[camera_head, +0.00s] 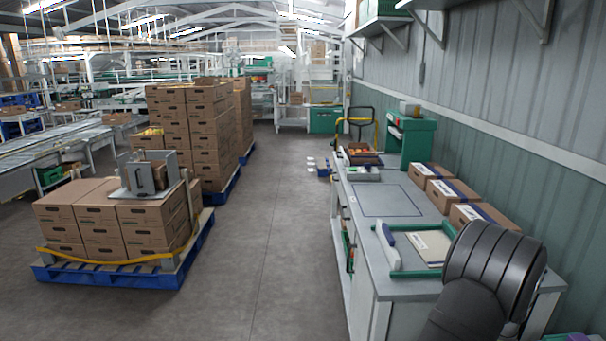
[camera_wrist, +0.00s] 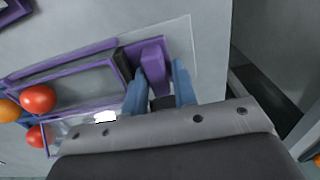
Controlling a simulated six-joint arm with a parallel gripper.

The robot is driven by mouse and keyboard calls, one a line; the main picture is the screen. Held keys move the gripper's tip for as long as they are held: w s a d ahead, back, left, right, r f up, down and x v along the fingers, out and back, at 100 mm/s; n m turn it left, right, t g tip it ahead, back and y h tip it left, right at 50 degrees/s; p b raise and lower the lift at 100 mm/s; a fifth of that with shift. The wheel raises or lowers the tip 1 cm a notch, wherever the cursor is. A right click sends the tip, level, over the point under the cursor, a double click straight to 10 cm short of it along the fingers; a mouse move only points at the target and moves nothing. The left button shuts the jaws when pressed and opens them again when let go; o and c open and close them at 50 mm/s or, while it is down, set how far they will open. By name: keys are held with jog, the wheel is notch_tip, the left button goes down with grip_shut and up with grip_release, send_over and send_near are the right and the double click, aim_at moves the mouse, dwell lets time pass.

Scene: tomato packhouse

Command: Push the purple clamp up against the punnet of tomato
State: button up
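In the wrist view a purple block, which looks like the clamp (camera_wrist: 153,62), stands between the blue fingers of my gripper (camera_wrist: 160,75). The fingers are apart, one on each side of it; I cannot tell whether they press on it. A purple-edged frame with a dark bar (camera_wrist: 80,62) runs left from the clamp. At the left are red tomatoes (camera_wrist: 38,98) and an orange one (camera_wrist: 8,110). A clear-looking container with a purple rim, perhaps the punnet (camera_wrist: 72,128), lies below the frame, partly hidden by my gripper. The head view does not show the clamp or my fingertips.
In the head view a grey workbench (camera_head: 390,196) holds cardboard boxes (camera_head: 452,193) along the wall and a green-framed board (camera_head: 425,245) near my arm. A pallet of boxes (camera_head: 100,225) stands on the floor at left. Bare grey surface (camera_wrist: 195,20) lies beyond the clamp.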

jog(key=shift+s+a+f, duration=0.25)
jog(key=shift+s+f, duration=0.05)
jog(key=shift+f, duration=0.35)
jog(key=shift+r, duration=0.3)
jog(key=shift+w+r, duration=0.2)
jog(key=shift+r, duration=1.9)
jog(key=shift+d+r, duration=0.1)
jog(key=shift+r, duration=0.05)
notch_tip(320, 180, up, 7)
jog(key=shift+f, duration=0.2)
